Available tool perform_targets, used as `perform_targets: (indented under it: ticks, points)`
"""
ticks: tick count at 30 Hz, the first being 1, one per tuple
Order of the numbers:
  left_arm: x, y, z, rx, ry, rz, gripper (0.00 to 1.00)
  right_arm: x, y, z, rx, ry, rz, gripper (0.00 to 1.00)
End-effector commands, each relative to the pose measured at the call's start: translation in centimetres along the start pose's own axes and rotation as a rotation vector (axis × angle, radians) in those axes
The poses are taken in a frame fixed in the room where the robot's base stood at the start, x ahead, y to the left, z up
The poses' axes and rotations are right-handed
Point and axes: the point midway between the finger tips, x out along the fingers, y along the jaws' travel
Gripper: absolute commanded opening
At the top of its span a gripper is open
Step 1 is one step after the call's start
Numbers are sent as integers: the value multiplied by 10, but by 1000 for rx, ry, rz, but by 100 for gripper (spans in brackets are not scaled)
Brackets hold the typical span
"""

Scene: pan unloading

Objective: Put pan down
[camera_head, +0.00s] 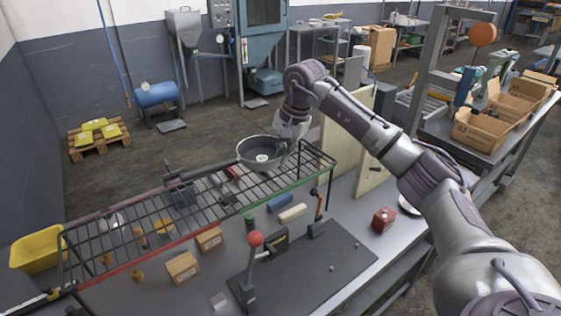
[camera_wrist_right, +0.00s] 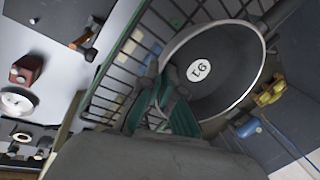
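A dark round pan (camera_head: 258,160) with a light rim and a numbered white label inside is at the far right part of the wire rack (camera_head: 150,215). Its long dark handle (camera_head: 195,173) points left over the rack. I cannot tell whether the pan touches the rack bars or hangs just above. My right gripper (camera_head: 287,143) is at the pan's right side. In the right wrist view the pan (camera_wrist_right: 232,85) fills the upper right, and the green-grey fingers (camera_wrist_right: 165,100) are close together at its rim, apparently closed on it. The exact contact is partly hidden. My left gripper is not in view.
The workbench (camera_head: 345,215) under the rack holds small boxes, tools, a red-knobbed lever (camera_head: 255,239) and a red block (camera_head: 383,219). A yellow bin (camera_head: 38,250) is at the rack's left end. Wooden boards (camera_head: 345,140) stand right of the gripper. The rack's middle top is mostly clear.

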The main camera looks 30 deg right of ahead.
Motion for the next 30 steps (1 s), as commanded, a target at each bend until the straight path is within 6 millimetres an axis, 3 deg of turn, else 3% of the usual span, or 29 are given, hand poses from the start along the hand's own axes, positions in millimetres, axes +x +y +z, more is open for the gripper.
perform_targets:
  ticks: [3,6,12,23,28,30]
  points:
    - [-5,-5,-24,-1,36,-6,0,5,-3,2,1,-1,-2,0]
    - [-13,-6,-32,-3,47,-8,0,17,1,2,1,-1,1,0]
    - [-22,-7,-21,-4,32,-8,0,39,6,2,0,0,-3,0]
    - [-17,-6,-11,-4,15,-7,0,45,7,2,0,1,-5,0]
    - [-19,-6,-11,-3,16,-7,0,45,8,2,0,0,-1,29]
    - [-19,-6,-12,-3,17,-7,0,45,8,2,0,0,-1,31]
